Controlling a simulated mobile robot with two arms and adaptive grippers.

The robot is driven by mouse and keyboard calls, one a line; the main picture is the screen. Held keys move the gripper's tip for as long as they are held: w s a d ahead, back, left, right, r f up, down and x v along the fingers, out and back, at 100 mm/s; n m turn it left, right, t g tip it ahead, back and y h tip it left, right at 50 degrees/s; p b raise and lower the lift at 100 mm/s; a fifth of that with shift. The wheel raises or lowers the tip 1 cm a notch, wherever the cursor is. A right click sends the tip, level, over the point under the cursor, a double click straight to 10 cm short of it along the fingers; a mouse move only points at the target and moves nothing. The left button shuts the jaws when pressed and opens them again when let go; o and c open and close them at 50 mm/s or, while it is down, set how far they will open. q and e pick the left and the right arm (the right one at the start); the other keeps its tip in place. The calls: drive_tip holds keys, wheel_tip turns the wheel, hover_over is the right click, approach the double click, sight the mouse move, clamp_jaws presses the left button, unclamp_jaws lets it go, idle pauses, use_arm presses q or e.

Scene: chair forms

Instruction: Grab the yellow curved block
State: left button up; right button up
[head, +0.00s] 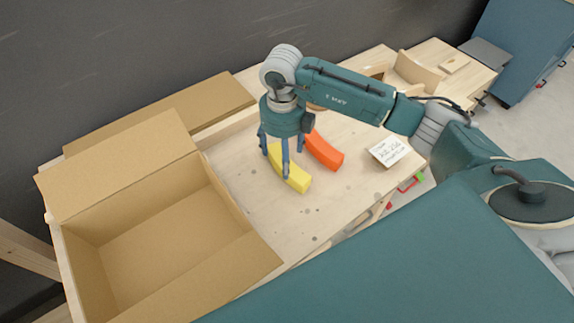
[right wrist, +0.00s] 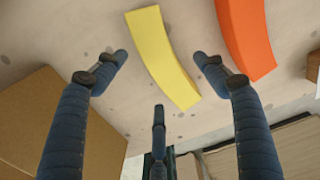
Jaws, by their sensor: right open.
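The yellow curved block (head: 299,181) lies on the light wooden table, left of an orange curved block. My right gripper (head: 277,163) points down over the yellow block, with its three fingers spread around it and one finger partly covering it. In the right wrist view, the yellow block (right wrist: 162,58) shows between the two upper fingertips of the open gripper (right wrist: 160,72). The third finger is below them, near the block's lower end. No grip on the block is visible. My left gripper is not in view.
The orange block (head: 324,152) lies close to the right of the gripper and also shows in the right wrist view (right wrist: 247,38). An open cardboard box (head: 120,178) stands at left. The table's front edge is near.

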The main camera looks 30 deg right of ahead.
wheel_tip(320, 180, down, 5)
drive_tip(key=shift+s+a+r+p, duration=0.15)
drive_tip(key=shift+r+p, duration=0.05)
drive_tip(key=shift+p, duration=0.75)
drive_tip(key=shift+f, duration=0.3)
drive_tip(key=c, duration=1.4)
